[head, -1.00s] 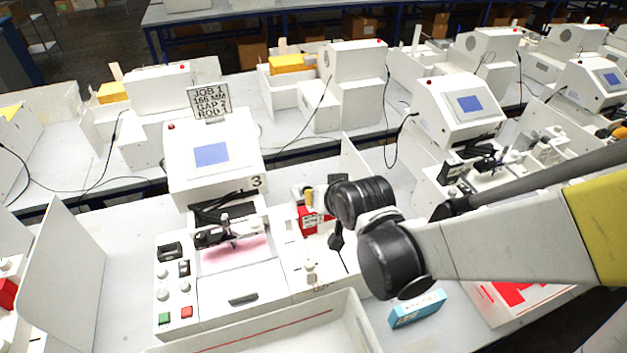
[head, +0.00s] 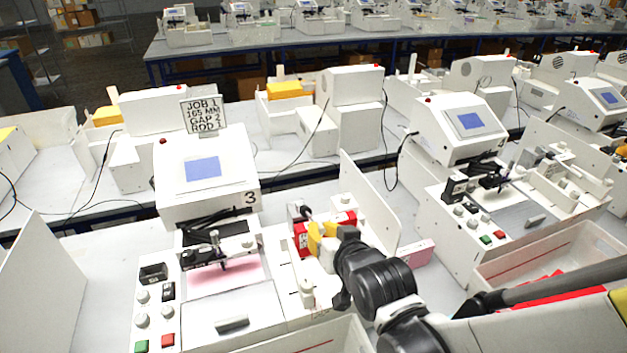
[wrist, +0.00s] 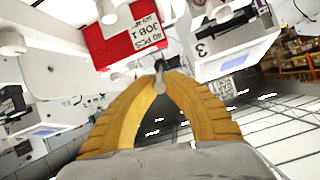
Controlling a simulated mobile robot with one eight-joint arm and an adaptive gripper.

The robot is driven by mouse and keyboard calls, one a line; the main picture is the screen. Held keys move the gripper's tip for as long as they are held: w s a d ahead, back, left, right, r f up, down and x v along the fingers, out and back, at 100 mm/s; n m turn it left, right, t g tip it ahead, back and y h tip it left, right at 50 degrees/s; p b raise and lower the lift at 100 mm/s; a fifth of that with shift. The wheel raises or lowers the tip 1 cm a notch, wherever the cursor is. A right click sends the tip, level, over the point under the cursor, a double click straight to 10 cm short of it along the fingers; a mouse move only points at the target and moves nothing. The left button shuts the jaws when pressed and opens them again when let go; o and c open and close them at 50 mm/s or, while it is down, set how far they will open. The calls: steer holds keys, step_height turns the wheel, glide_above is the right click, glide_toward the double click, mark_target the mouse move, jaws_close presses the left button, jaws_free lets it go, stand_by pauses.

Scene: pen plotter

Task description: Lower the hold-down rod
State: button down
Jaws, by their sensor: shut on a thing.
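My gripper (head: 318,226) has yellow fingers and is at the right side of machine 3 (head: 205,180), in front of the red box (head: 345,218). In the wrist view the fingers (wrist: 160,78) close on a small pale grey piece with a dark end, which looks like the handle of the hold-down rod (wrist: 159,86). The red box, labelled JOB 1, shows just beyond the fingertips there (wrist: 125,40). The rod's full length and its tilt cannot be made out; my fingers and wrist hide part of it.
A tall white side panel (head: 368,205) stands right of the red box. A white post with a knob (head: 306,292) is in front of my gripper. A pink box (head: 418,252) lies right of the panel.

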steer(key=c, duration=1.4)
jaws_free()
steer(key=shift+s+r, duration=0.1)
steer(key=shift+v, duration=5.85)
steer(key=s+d+f+g+h+b, duration=0.1)
steer(key=d+f+b, duration=0.2)
steer(key=s+d+f+g+h+b, duration=0.1)
steer(key=d+f+g+b, duration=0.1)
steer(key=d+f+b, duration=0.1)
steer(key=s+d+f+m+g+h+b, duration=0.1)
steer(key=s+d+f+g+b, duration=0.1)
steer(key=d+f, duration=0.3)
steer(key=shift+d+f+h+b, duration=0.15)
steer(key=shift+f+h+b, duration=0.2)
steer(key=shift+b, duration=0.45)
